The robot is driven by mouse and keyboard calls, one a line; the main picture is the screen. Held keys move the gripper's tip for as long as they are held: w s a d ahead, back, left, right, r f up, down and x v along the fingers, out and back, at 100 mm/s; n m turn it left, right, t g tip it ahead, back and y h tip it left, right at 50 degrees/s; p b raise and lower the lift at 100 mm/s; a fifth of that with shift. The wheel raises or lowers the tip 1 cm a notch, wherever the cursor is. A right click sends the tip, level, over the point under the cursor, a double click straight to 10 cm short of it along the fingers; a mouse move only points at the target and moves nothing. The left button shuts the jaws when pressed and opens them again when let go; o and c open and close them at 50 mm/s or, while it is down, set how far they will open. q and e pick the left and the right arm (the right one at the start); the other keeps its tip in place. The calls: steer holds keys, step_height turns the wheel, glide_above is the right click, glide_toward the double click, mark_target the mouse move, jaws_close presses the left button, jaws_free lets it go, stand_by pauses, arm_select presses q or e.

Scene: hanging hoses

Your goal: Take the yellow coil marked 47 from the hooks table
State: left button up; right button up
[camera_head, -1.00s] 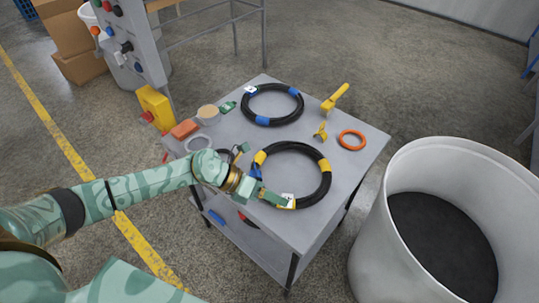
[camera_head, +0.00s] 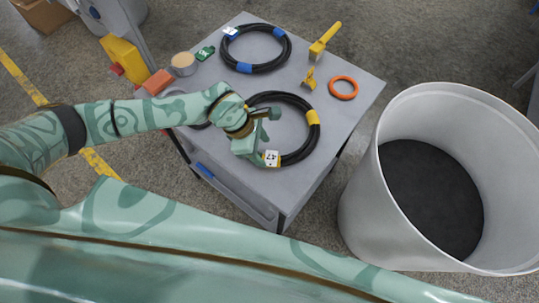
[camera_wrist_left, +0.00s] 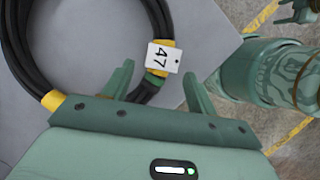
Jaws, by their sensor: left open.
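The coil marked 47 is a black hose ring (camera_head: 317,139) with yellow bands, lying on the grey table (camera_head: 340,65). Its white 47 tag (camera_head: 271,158) is at the near side; it also shows in the left wrist view (camera_wrist_left: 164,56). My left gripper (camera_head: 269,137) is open at the coil's near-left side and hides part of it. In the left wrist view its fingers (camera_wrist_left: 158,72) stand either side of a stretch of hose by the tag; contact cannot be told. What appears to be my right gripper (camera_wrist_left: 299,10) is cut off at the top right corner there.
A second black coil with blue bands (camera_head: 283,60) lies behind. A large white bin (camera_head: 362,205) stands at the right.

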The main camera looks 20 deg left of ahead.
mark_target(270, 157)
arm_select(q)
steer(key=b+x, duration=0.1)
steer(key=x, duration=0.5)
jaws_close()
steer(key=c, duration=0.9)
jaws_free()
jaws_close()
steer(key=shift+r, duration=0.1)
